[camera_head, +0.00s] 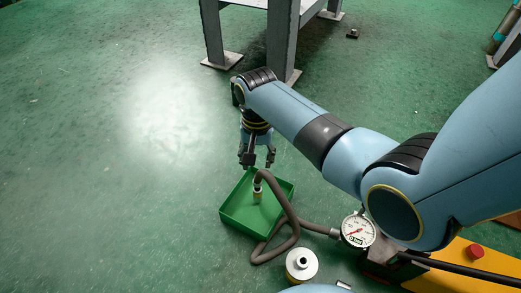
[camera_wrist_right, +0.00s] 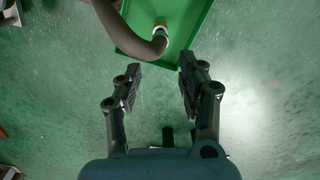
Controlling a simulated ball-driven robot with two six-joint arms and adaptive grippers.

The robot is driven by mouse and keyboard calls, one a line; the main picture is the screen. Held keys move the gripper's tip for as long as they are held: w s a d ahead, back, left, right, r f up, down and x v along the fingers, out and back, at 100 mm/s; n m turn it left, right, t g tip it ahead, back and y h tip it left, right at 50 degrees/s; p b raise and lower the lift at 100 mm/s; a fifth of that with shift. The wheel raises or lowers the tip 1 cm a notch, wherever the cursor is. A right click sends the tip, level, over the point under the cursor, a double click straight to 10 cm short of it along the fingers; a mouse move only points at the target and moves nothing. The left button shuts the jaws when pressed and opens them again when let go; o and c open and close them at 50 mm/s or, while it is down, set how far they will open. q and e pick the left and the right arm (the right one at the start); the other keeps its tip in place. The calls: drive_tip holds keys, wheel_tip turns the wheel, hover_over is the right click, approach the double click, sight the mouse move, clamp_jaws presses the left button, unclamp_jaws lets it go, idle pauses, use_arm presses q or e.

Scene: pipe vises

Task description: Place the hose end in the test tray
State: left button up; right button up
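The green test tray (camera_head: 240,216) sits on the floor at the middle of the head view. It also shows at the top of the right wrist view (camera_wrist_right: 180,50). The brown hose (camera_head: 287,205) runs from a pressure gauge and bends over the tray's rim. Its brass-coloured hose end (camera_head: 257,193) points down inside the tray; the right wrist view shows its pale collar (camera_wrist_right: 160,31). My left gripper is not in view.
The gauge (camera_head: 357,230) is right of the tray. A round metal fitting (camera_head: 301,264) stands in front of it. A yellow base (camera_head: 460,268) with a red button is lower right. Grey table legs (camera_head: 281,40) stand at the back. The floor on the left is clear.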

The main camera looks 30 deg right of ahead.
drive_tip(key=s+d+n+t, duration=0.2)
drive_tip(key=s+n+t, duration=0.2)
drive_tip(key=s, duration=1)
drive_tip(key=s+r+n+t, duration=0.4)
drive_tip(key=s+r, duration=0.5)
drive_tip(key=r, duration=0.3)
drive_tip(key=shift+a+r+n+t, duration=0.2)
drive_tip(key=shift+n+t, duration=0.1)
drive_tip(key=shift+n, duration=0.1)
